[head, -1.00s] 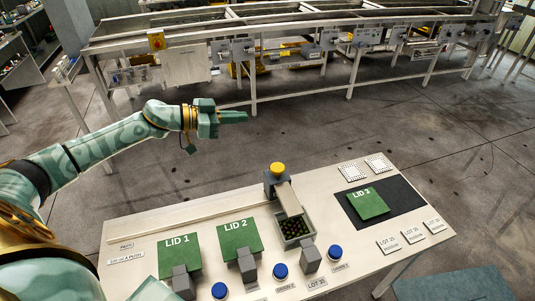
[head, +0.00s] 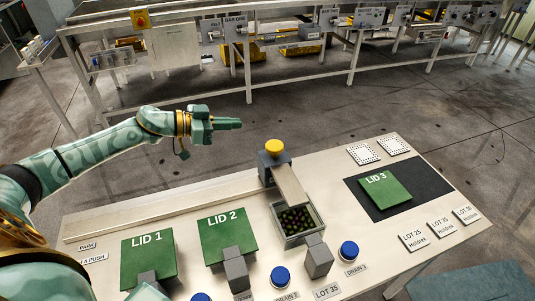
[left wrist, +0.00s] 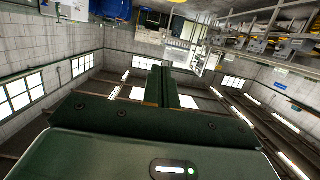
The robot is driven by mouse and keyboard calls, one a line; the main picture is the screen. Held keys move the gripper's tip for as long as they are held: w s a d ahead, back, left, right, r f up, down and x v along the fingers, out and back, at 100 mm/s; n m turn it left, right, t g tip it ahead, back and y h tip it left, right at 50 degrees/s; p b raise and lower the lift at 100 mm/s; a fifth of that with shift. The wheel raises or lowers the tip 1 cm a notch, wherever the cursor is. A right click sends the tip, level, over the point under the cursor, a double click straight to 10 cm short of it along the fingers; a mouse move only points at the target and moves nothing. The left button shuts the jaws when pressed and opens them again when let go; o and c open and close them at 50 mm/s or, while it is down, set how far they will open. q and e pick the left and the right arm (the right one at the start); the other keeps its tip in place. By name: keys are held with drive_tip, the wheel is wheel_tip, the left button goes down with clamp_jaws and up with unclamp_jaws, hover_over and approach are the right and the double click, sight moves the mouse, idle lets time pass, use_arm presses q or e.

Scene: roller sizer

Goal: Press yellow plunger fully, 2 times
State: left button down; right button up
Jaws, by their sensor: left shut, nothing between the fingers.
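The yellow plunger (head: 274,147) is a round knob on top of a grey block (head: 271,170) at the back edge of the bench. It stands raised above the block. My left gripper (head: 238,124) is shut and empty, up in the air to the left of the plunger and a little above it in the picture, apart from it. My right gripper is not in view.
A sloped chute (head: 291,184) leads to a bin (head: 297,219) of small dark balls. Green lids LID 1 (head: 147,258), LID 2 (head: 228,236) and LID 3 (head: 385,189) lie on the bench (head: 180,215). Blue buttons (head: 281,276) line the front. A long metal machine (head: 250,50) stands behind.

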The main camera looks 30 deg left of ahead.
use_arm(q)
wheel_tip(320, 180, down, 3)
drive_tip(key=shift+w+r+b, duration=0.1)
drive_tip(key=shift+b, duration=0.45)
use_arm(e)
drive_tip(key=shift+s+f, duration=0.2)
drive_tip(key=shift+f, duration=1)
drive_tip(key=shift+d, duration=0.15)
use_arm(q)
drive_tip(key=b, duration=0.2)
hover_over(267, 147)
wheel_tip(267, 147, down, 2)
drive_tip(key=shift+f, duration=0.25)
wheel_tip(267, 147, down, 3)
drive_tip(key=shift+b, duration=0.5)
drive_tip(key=shift+a+f, duration=0.1)
drive_tip(key=shift+f, duration=0.4)
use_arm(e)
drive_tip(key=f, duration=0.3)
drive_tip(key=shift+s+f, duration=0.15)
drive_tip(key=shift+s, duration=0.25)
